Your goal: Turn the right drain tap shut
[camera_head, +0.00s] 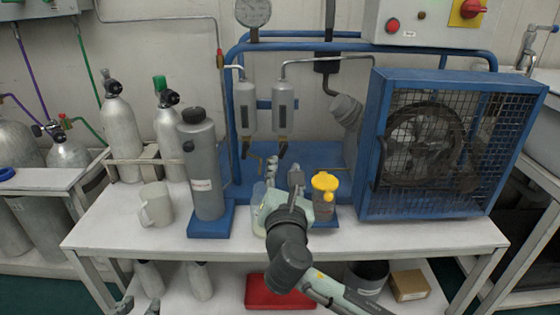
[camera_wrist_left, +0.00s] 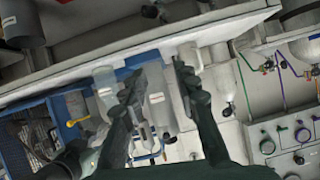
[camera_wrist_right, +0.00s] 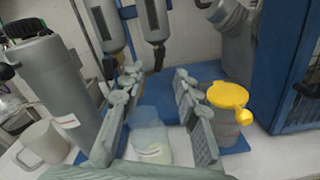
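Two grey cylinders hang from the blue frame, each with a small drain tap below. The right drain tap (camera_head: 283,148) sits under the right cylinder (camera_head: 283,106); the right wrist view shows this tap (camera_wrist_right: 158,57) beyond my fingertips. The left drain tap (camera_head: 246,147) hangs beside it. My right gripper (camera_head: 284,175) is open in front of and below the taps, its fingers (camera_wrist_right: 152,84) apart with nothing gripped. My left gripper (camera_head: 139,305) is low at the front left of the bench; the left wrist view shows its fingers (camera_wrist_left: 155,75) apart and empty.
A clear jar (camera_wrist_right: 152,138) stands below my right fingers. A yellow-lidded pot (camera_head: 325,197) stands close on their right. A grey bottle (camera_head: 204,165) and a mug (camera_head: 155,204) are on the left. A blue caged fan (camera_head: 440,150) fills the right side.

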